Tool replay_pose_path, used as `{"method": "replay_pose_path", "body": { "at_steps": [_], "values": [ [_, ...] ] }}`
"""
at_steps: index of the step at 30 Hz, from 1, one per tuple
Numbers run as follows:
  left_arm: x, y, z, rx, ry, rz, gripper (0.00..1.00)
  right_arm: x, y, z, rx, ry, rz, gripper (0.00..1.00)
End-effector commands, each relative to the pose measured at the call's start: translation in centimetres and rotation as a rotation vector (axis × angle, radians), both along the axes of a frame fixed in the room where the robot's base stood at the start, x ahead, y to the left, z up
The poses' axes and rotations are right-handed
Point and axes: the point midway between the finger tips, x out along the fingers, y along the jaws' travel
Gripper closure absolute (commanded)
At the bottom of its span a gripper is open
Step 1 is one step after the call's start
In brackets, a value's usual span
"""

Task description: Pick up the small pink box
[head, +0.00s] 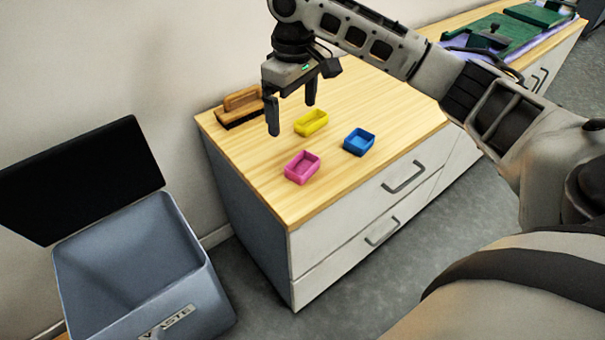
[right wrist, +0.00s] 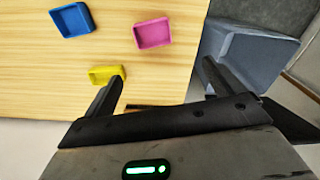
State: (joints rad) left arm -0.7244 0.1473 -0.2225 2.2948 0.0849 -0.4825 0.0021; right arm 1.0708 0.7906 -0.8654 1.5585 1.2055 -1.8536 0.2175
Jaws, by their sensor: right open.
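The small pink box (head: 302,167) is an open-topped tray on the wooden top of a cabinet, near its front left edge. It also shows in the right wrist view (right wrist: 152,34), at the top right of the wood. My right gripper (head: 291,117) is open and empty, above the cabinet top and behind the pink box in the head view. In the right wrist view the fingers (right wrist: 160,85) are spread, with the pink box beyond them and apart from them. My left gripper is not in view.
A yellow box (head: 311,123) and a blue box (head: 359,141) stand close to the pink one. A wooden-handled brush (head: 240,105) lies at the back left edge. A grey waste bin (head: 130,265) with its lid up stands left of the cabinet. Green items (head: 497,35) lie at the far right.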

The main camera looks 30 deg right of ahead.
Motion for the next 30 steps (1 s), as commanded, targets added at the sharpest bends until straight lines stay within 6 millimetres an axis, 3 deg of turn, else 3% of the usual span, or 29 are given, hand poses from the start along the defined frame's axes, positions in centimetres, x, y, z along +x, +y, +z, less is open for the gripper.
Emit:
{"method": "replay_pose_path", "body": {
  "at_steps": [2, 5, 15, 26, 30],
  "values": [
    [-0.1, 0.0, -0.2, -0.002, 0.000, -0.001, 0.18, -0.1, -0.9, 0.9, -0.013, 0.015, -0.017, 0.06],
    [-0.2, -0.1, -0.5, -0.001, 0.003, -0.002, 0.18, -0.3, -1.3, 0.4, -0.018, 0.029, -0.024, 0.06],
    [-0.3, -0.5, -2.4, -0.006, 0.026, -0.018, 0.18, -0.3, -1.2, -6.7, -0.016, 0.027, -0.022, 0.06],
    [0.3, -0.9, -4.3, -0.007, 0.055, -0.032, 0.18, -0.1, -1.2, -10.0, -0.017, 0.025, -0.021, 0.06],
    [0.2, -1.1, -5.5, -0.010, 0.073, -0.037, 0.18, 0.1, -1.2, -12.3, -0.017, 0.025, -0.022, 0.06]
  ]
}}
